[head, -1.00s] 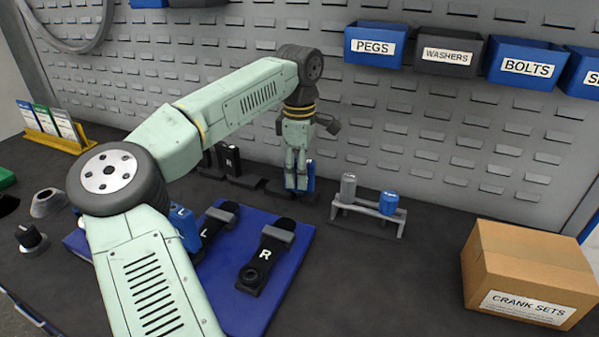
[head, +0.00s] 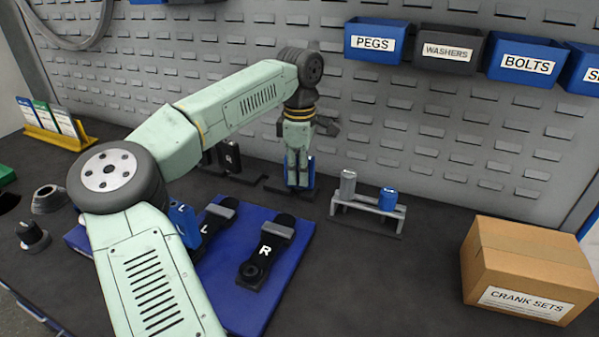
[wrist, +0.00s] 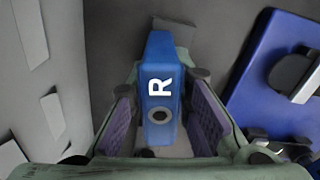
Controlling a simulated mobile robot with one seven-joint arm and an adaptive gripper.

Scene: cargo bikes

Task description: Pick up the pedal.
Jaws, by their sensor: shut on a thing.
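The pedal is a blue block marked R; it shows in the wrist view (wrist: 160,85) between the purple finger pads. In the head view a strip of the blue pedal (head: 311,167) shows beside my fingers. My gripper (head: 297,182) points down and is shut on the pedal, near the back of the bench by the slotted wall. The pedal's lower end is partly hidden by the fingers. A dark base lies under it; I cannot tell whether they touch.
A grey stand (head: 365,212) with a grey and a blue cylinder is right of my gripper. Black L and R crank arms lie on a blue mat (head: 290,245) in front. A cardboard box (head: 525,265) is at right. Bins hang above.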

